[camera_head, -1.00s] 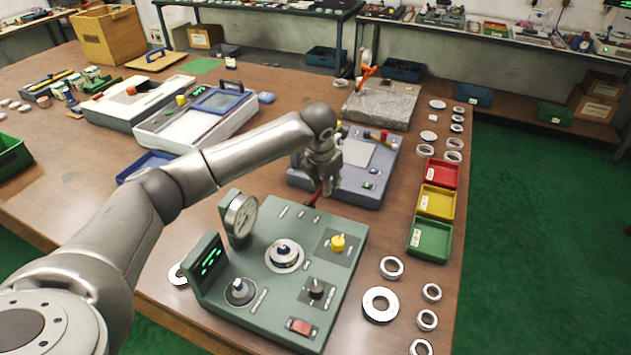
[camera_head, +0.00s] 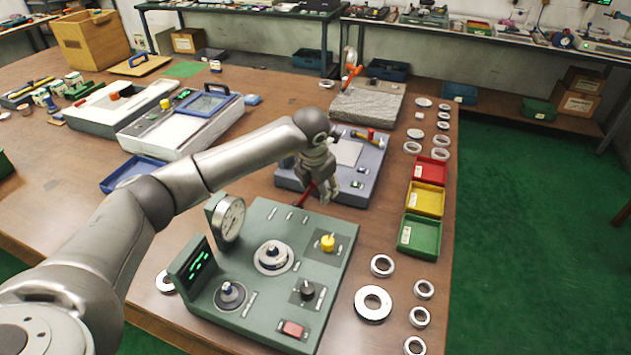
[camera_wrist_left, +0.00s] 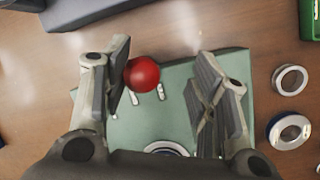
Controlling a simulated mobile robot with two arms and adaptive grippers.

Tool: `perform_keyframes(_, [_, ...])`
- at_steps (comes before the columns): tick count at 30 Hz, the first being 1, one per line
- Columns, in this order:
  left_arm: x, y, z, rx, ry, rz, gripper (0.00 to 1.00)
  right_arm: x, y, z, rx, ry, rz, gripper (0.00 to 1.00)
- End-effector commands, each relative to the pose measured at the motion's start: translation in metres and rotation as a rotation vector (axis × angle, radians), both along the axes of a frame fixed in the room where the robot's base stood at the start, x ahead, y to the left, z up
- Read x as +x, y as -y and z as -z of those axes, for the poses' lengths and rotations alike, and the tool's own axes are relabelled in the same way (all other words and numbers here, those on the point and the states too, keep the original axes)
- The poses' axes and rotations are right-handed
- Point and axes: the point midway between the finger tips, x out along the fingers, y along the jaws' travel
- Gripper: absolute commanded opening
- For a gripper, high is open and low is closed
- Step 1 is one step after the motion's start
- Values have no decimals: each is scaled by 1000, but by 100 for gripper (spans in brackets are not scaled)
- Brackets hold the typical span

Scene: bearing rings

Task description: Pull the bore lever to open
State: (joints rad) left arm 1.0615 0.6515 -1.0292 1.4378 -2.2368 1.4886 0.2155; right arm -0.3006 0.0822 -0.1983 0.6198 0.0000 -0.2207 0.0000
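The bore lever (camera_head: 305,196) is a red lever at the back edge of the green bore gauge machine (camera_head: 322,272). Its round red knob (camera_wrist_left: 142,73) shows in the left wrist view between my fingers, very close to or touching the left-hand finger. My left gripper (camera_head: 327,196) is open beside the lever, above the machine's back edge. In the left wrist view my left gripper (camera_wrist_left: 168,85) has its fingers wide apart, with a clear gap right of the knob. The lever's shaft is mostly hidden below the knob there. My right gripper is not in view.
The machine carries a dial gauge (camera_head: 229,219), a yellow knob (camera_head: 327,243) and a red button (camera_head: 292,329). A grey-blue device (camera_head: 350,185) stands close behind. Red (camera_head: 431,171), yellow (camera_head: 426,199) and green (camera_head: 419,235) bins and several metal rings lie along the right.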

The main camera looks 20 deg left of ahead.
Motion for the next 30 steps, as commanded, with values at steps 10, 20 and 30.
perform_keyframes(10, [3,3,-5,-7,10,4,48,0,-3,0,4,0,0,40])
perform_keyframes(20, [-1,2,-21,-6,15,2,48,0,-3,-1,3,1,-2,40])
perform_keyframes(30, [-24,5,-86,-4,13,3,48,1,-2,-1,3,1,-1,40])
